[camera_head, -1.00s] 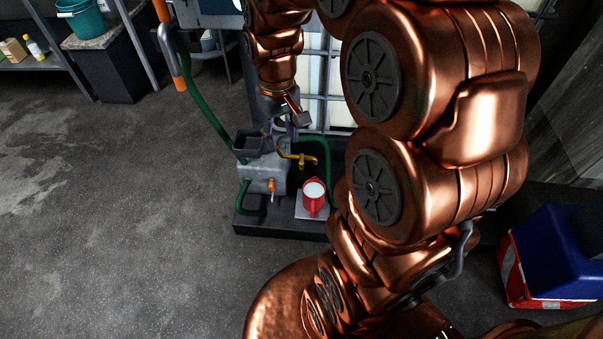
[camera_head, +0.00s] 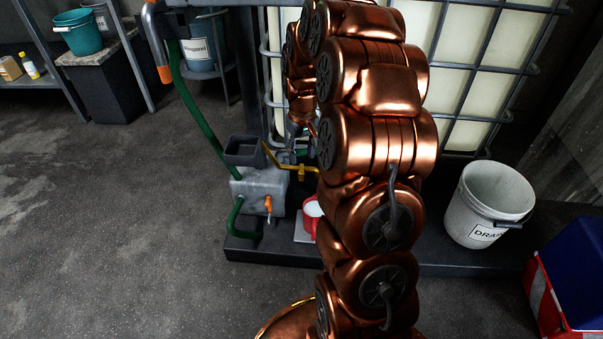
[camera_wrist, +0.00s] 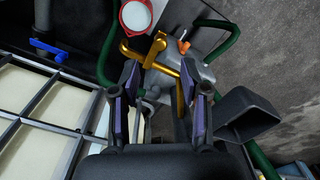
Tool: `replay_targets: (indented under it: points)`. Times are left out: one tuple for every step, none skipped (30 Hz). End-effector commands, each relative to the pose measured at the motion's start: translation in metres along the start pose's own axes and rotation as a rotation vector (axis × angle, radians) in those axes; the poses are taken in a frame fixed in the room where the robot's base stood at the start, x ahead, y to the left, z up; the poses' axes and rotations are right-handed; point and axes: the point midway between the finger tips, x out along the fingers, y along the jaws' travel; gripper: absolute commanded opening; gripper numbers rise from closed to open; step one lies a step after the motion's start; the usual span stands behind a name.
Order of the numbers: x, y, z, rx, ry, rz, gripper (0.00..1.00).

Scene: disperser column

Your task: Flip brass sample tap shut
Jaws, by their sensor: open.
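The brass sample tap (camera_head: 300,168) projects right from a grey metal block (camera_head: 262,190) in the head view, partly hidden by my arm. Its long brass lever (camera_head: 271,155) slants up to the left. In the wrist view the tap's spout (camera_wrist: 150,50) lies just beyond my fingertips, and the lever (camera_wrist: 187,82) lies between the fingers, close to the right one. I cannot tell whether they touch. My gripper (camera_wrist: 162,80) is open, with nothing held. In the head view my gripper (camera_head: 298,148) is small and partly hidden near the tap.
A red mug (camera_head: 312,208) with white contents stands below the spout. A dark hopper (camera_head: 245,150), green hoses (camera_head: 205,120) and an orange-handled valve (camera_head: 267,204) surround the block. A caged white tank (camera_head: 462,90) stands behind. A drain bucket (camera_head: 490,205) is at right. Floor at left is clear.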

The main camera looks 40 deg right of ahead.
Motion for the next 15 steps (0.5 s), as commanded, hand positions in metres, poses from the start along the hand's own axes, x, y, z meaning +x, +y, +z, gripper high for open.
replay_targets:
  points:
    - [0.006,0.0,0.001,0.0,-0.003,0.0,0.45]
    - [0.01,0.0,0.001,0.0,-0.003,-0.001,0.45]
    - [0.015,0.0,0.002,0.0,-0.005,-0.001,0.45]
    - [0.019,-0.001,0.002,0.0,-0.006,-0.001,0.45]
    - [0.024,-0.001,0.002,0.0,-0.007,-0.001,0.45]
    - [0.03,-0.001,0.002,0.0,-0.007,-0.001,0.45]
    - [0.034,-0.001,0.003,0.0,-0.007,-0.001,0.45]
    - [0.039,-0.001,0.002,0.0,-0.006,-0.001,0.45]
    - [0.045,-0.001,0.002,0.0,-0.005,-0.001,0.45]
    - [0.049,-0.001,0.002,0.0,-0.004,-0.001,0.45]
    - [0.053,-0.001,0.002,0.0,-0.004,-0.001,0.45]
    - [0.058,-0.001,0.002,0.0,-0.004,-0.001,0.45]
    - [0.061,-0.001,0.002,0.0,-0.004,-0.001,0.45]
    - [0.064,-0.001,0.002,0.0,-0.005,-0.001,0.45]
    - [0.066,-0.001,0.002,0.0,-0.004,-0.001,0.45]
